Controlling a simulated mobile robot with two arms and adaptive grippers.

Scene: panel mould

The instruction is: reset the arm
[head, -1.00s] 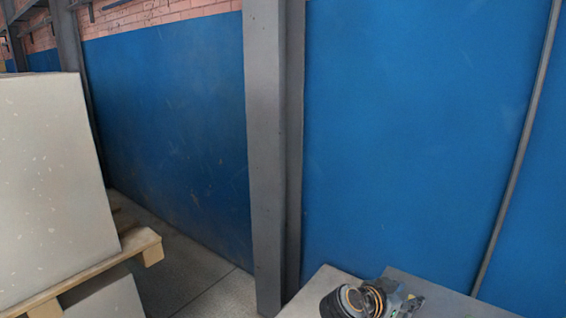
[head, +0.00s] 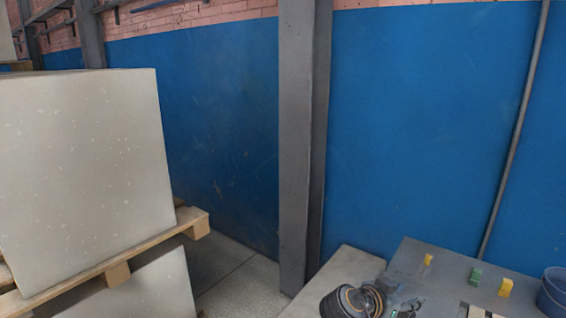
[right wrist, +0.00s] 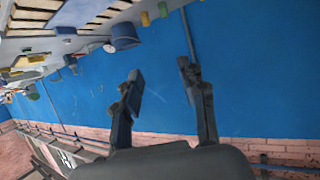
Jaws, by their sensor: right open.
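My right arm (head: 352,301) shows at the bottom of the head view, in front of the table. Its gripper is small and partly cut off there. In the right wrist view my right gripper (right wrist: 160,73) has its two fingers well apart, with the blue wall behind the gap. Nothing is held between them. My left gripper is in no view.
A grey table (head: 415,257) holds yellow blocks (head: 505,287), a green block (head: 475,276) and a blue bucket (head: 553,290). A pale block (head: 85,170) sits on a wooden pallet (head: 120,268) at left. A grey column (head: 300,150) stands before the blue wall (head: 420,120).

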